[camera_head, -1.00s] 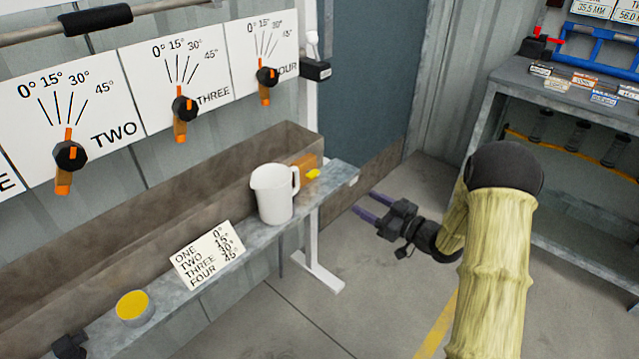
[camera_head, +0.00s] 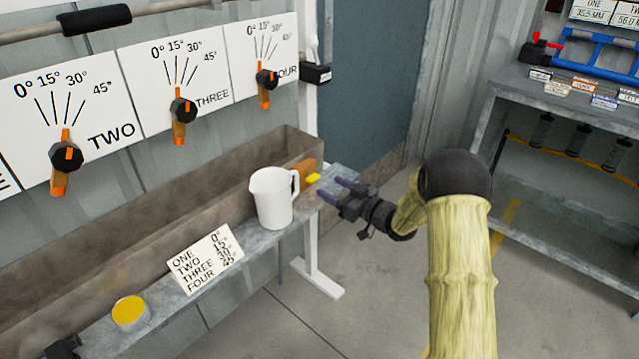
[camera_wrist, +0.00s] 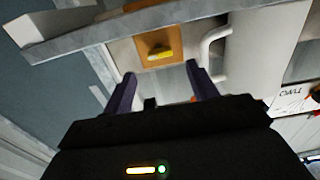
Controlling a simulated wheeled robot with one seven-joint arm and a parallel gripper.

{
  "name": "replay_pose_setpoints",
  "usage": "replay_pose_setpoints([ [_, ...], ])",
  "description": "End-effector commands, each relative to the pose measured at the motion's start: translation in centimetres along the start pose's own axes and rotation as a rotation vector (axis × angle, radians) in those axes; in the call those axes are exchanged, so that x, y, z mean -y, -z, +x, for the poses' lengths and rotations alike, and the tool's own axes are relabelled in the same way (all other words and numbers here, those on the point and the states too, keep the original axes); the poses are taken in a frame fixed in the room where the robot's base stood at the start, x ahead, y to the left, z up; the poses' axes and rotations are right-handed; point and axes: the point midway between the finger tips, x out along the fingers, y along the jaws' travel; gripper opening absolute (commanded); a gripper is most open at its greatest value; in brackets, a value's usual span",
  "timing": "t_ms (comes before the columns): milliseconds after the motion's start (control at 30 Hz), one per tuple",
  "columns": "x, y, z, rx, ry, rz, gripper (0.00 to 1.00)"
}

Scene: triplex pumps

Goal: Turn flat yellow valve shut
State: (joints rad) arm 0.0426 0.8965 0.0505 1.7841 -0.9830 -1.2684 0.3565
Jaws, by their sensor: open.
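The flat yellow valve (camera_head: 313,178) is a small yellow handle at the right end of the trough, on an orange-brown block (camera_head: 304,170), behind the white jug. In the wrist view the yellow handle (camera_wrist: 160,52) lies on the orange plate (camera_wrist: 138,46), ahead of and between my fingertips. My gripper (camera_head: 332,190) is open and empty, with its purple fingers pointing at the valve from the right. A gap remains between the fingers and the handle. In the wrist view my gripper (camera_wrist: 160,82) shows both fingers spread apart.
A white jug (camera_head: 273,198) stands on the grey shelf (camera_head: 225,283) just left of my fingers; its handle (camera_wrist: 216,44) is close in the wrist view. A number card (camera_head: 205,258) and yellow-topped tin (camera_head: 131,312) sit further left. A workbench (camera_head: 570,105) stands at right.

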Motion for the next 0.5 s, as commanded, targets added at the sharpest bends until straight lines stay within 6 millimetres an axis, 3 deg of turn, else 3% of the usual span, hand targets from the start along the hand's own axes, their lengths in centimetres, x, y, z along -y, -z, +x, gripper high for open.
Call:
replay_pose_setpoints([
  [233,0.1,-0.1,4.2,-0.001,0.003,-0.002,0.58],
  [500,0.0,0.0,5.6,0.000,0.000,0.000,0.58],
])
